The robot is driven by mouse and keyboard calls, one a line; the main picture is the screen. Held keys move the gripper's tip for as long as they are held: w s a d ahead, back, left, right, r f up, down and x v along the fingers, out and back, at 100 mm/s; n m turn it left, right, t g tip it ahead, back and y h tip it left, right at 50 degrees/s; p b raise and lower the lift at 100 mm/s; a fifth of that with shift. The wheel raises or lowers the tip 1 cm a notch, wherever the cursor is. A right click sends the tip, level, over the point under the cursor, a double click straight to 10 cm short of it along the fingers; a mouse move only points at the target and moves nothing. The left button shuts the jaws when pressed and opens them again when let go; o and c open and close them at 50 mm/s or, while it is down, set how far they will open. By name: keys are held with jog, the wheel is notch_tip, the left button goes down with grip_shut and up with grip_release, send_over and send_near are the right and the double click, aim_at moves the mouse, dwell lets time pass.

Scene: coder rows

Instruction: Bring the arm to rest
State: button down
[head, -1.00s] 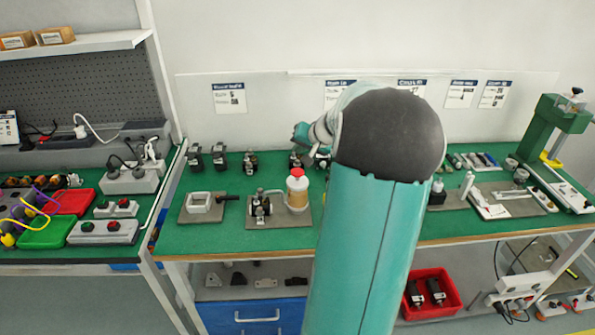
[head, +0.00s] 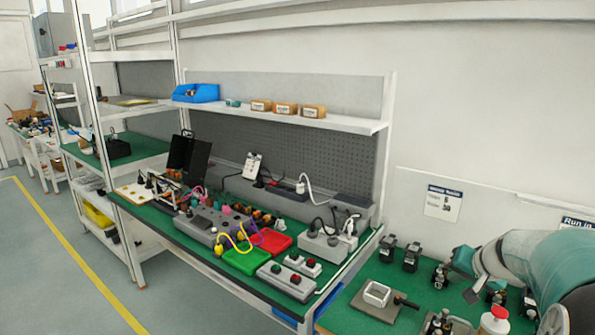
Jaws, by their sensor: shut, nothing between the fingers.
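My gripper (head: 474,290) shows small and dark at that end, shut and empty, above the bench top. The fingertips are hard to make out. The rest of the arm is cut off by the picture's edge.
Near the gripper, the bench holds a plate with a pale block (head: 376,294), small dark devices (head: 411,257) and a red-capped bottle (head: 494,320). The left bench carries a green tray (head: 246,259), red tray (head: 270,241) and button boxes (head: 287,281). Floor (head: 60,280) is clear at left.

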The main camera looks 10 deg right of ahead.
jog(key=s+a+r+n+g, duration=0.1)
jog(key=s+a+r+n, duration=0.1)
jog(key=a, duration=0.9)
jog(key=s+a+r+n+g, duration=0.1)
jog(key=s+a+r+n, duration=0.15)
jog(key=a, duration=0.85)
jog(key=s+a+f+n, duration=0.1)
jog(key=s+a+n, duration=0.3)
jog(key=s+a, duration=0.8)
jog(key=shift+s+f+y, duration=0.15)
jog(key=shift+s+y, duration=0.15)
jog(key=shift+s, duration=0.05)
jog(key=shift+d, duration=0.1)
